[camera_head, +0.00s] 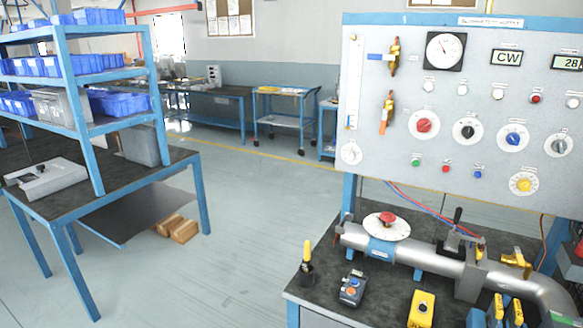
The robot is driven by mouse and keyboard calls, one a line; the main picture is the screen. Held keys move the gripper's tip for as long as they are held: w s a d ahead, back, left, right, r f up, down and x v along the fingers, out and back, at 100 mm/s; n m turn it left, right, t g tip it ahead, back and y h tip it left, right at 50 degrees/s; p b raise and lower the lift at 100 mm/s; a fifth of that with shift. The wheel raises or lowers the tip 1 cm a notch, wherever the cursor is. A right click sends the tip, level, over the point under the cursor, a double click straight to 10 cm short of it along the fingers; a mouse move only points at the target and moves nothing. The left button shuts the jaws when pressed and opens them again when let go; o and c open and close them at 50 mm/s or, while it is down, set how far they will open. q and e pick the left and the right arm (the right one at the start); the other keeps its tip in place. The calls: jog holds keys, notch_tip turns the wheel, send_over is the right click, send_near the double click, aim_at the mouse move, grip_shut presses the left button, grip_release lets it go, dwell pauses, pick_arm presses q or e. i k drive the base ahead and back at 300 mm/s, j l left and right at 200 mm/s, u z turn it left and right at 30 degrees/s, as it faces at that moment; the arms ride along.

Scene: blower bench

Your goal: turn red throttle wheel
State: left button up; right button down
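A blower bench with a grey control panel (385,170) stands at the right. A round red knob on a white dial (423,125) sits on the panel, left of a black knob (467,132) and a blue knob (513,138). A second red knob (387,217) sits on a white disc on top of the grey pipe (430,258) on the bench top. I cannot tell for certain which of the two red ones is the throttle wheel. Both are unobstructed. Neither of my grippers shows in the head view.
The panel also holds a yellow knob (524,183), a gauge (445,51) and a CW display (506,58). A grey-blue control box (352,289) and a yellow box (421,308) lie on the bench top. A blue shelf bench (62,262) stands left. Open floor lies between.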

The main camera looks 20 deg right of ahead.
aim_at(390, 217)
jog(key=k+z, duration=0.1)
jog(key=z, duration=1.55)
